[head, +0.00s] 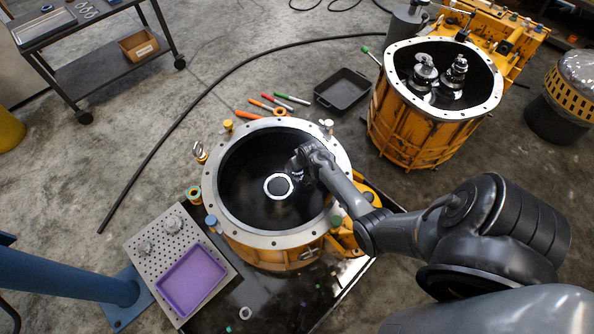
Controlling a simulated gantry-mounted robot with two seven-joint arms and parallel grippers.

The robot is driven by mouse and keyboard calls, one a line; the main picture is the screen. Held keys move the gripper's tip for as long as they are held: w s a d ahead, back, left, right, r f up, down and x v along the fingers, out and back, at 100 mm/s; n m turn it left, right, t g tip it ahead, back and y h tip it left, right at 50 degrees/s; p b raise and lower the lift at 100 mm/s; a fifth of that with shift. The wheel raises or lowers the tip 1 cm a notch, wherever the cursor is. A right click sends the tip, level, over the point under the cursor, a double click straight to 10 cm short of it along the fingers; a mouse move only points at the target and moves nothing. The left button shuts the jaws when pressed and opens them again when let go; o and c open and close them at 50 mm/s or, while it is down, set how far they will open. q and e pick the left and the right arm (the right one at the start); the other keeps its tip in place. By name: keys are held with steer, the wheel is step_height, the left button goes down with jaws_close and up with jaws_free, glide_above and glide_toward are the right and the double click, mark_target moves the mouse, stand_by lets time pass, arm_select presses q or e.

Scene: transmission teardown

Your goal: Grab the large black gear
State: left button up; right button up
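No large black gear stands out clearly. Inside the open orange housing (218,222) in the middle, the interior is very dark, with a pale ring (267,188) around a black centre on its floor. A black gear there cannot be told from the dark interior. My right arm comes in from the right and reaches over the housing's rim. My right gripper (299,162) is inside the upper right part of the opening, near the ring but apart from it in the picture. Its fingers are dark and blurred against the interior, so its opening is unclear. My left gripper is out of view.
A second orange housing (392,135) with metal gear shafts (456,70) stands at the upper right. A black tray (342,90) and several coloured tools lie on the floor. A perforated plate with a purple tray (192,279) is at lower left. A cart (100,75) stands upper left.

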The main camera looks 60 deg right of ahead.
steer(key=shift+w+d, duration=0.1)
jaws_close()
stand_by(0.3)
steer(key=shift+r, duration=0.1)
